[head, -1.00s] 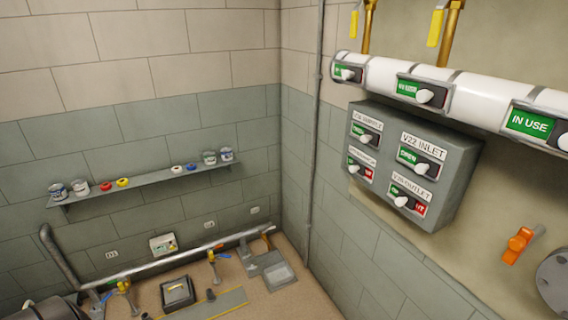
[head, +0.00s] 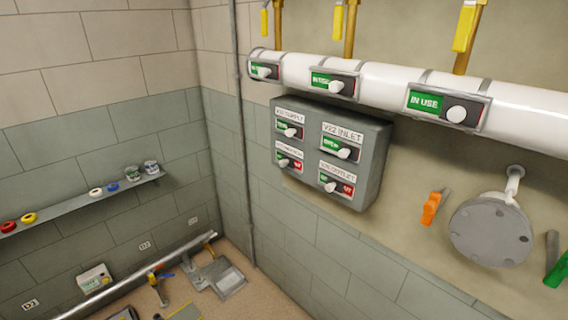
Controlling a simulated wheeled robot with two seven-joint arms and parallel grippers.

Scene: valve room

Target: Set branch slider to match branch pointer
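A white pipe (head: 388,85) crosses the upper right wall and carries three sliding signs: a left one (head: 264,71), a middle one (head: 333,84) and a right one (head: 447,108). The right one shows green "IN USE", with its pale knob (head: 457,114) right of the green. The middle one also shows green left of its knob; the left one's text is too small to read. Yellow levers (head: 465,28) hang vertically beside brass branch pipes above, cut by the top edge. I cannot tell which is the branch pointer. Neither of my grippers is in view.
A grey panel (head: 365,158) below the pipe holds several labelled sliders, including "V22 INLET" showing green. An orange handle (head: 432,208), a round grey flange (head: 491,230) and a green handle (head: 557,272) are at right. A shelf (head: 75,205) holds cups and small rings at left.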

